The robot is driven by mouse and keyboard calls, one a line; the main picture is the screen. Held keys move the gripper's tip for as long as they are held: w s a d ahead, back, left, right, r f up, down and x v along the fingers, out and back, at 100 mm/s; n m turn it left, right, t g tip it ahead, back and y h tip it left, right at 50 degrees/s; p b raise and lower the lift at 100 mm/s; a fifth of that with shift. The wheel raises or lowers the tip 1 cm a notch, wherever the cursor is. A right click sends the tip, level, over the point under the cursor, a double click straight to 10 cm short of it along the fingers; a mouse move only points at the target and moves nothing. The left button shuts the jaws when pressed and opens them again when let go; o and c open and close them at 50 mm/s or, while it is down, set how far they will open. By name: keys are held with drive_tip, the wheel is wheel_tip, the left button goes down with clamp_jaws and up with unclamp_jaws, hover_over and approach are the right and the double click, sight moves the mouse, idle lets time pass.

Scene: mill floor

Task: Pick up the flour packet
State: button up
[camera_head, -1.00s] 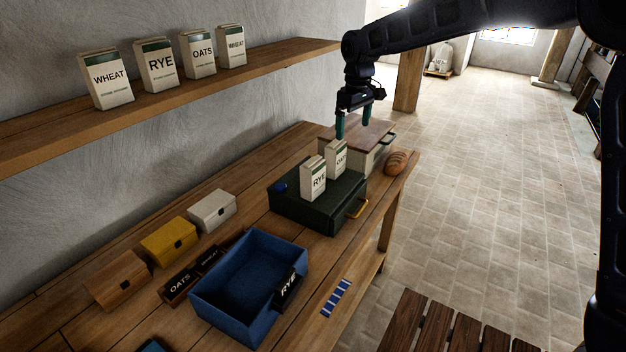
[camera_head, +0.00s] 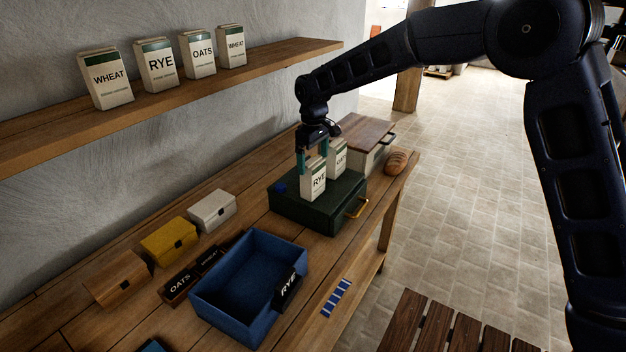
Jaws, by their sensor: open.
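A white RYE flour packet (camera_head: 313,183) with a green top band stands upright on the dark green box (camera_head: 337,212). A second packet, labelled OATS (camera_head: 338,160), stands just behind and to its right on the same box. My gripper (camera_head: 311,163) points down at the top of the RYE packet, with its teal fingers open. One finger shows at the packet's left edge and the other near its upper right. I cannot tell whether the fingers touch it.
A blue bin (camera_head: 258,325) with a RYE label stands in front. Small wooden, yellow and white boxes (camera_head: 212,210) line the wall side. Several packets stand on the shelf (camera_head: 270,55) above. A bread loaf (camera_head: 396,162) and a wood-lidded box (camera_head: 368,134) lie beyond.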

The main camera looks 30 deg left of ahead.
sight(313, 179)
drive_tip(key=f, duration=0.5)
drive_tip(key=shift+s, duration=0.2)
drive_tip(key=c, duration=1.3)
drive_tip(key=shift+r, duration=0.15)
drive_tip(key=shift+c, duration=0.2)
